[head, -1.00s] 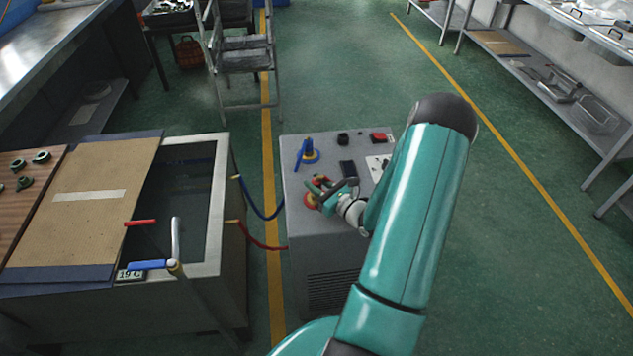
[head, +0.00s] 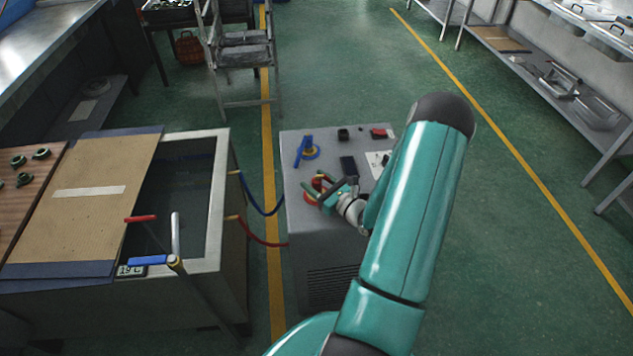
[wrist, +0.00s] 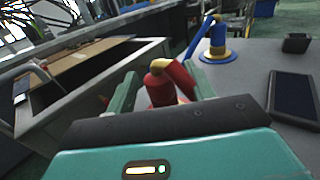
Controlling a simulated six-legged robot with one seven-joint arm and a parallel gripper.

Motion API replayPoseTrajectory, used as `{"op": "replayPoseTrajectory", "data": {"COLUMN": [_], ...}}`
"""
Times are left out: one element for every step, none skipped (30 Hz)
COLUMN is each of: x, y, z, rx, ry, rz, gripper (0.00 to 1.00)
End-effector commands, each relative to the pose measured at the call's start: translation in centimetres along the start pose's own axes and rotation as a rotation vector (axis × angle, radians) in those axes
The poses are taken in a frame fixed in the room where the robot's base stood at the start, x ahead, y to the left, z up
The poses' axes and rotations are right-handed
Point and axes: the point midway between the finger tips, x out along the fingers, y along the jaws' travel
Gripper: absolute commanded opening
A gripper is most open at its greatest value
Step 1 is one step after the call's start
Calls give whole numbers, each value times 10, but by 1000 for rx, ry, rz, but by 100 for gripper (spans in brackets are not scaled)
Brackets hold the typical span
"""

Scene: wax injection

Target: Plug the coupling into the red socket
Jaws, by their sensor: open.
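The red coupling (wrist: 160,88) stands roughly upright, with a brass elbow on top and a red arm slanting down to the right. In the head view the coupling (head: 317,183) is over the red socket (head: 309,198) on the grey cabinet. Its lower end is hidden by my gripper in the wrist view, so I cannot tell how deep it sits. My gripper (wrist: 160,76) is open, one finger on each side of the coupling with gaps visible. It also shows in the head view (head: 324,194).
A blue coupling (wrist: 216,42) stands on a blue and yellow base behind the red one. A dark box (head: 348,166) sits on the grey cabinet (head: 293,165) to the right. Left stands a water tank (head: 212,205) with blue and red hoses (head: 262,244) running towards the cabinet.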

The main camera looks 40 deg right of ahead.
Motion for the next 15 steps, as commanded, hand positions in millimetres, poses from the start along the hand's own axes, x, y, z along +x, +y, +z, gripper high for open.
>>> {"op": "replayPoseTrajectory", "data": {"x": [-3,-5,-9,-13,-18,-25,-31,-37,-46,-53,-60,-69,-76,-82,-91], "y": [0,0,-1,-1,-1,-1,-1,-1,-2,-1,-1,-1,-2,-1,-1], "z": [0,0,0,0,0,0,0,0,0,0,0,0,0,0,0], "rx": [0,0,-1,-1,-1,0,0,0,-1,0,1,0,0,1,1], "ry": [1,1,1,2,2,2,1,2,2,2,1,2,2,1,2], "rz": [-1,-1,-1,-2,-3,-4,-3,-4,-5,-4,-5,-4,-5,-4,-5], "gripper": [53,53,53,53,53,53,53,53,53,53,53,53,53,53,53]}}
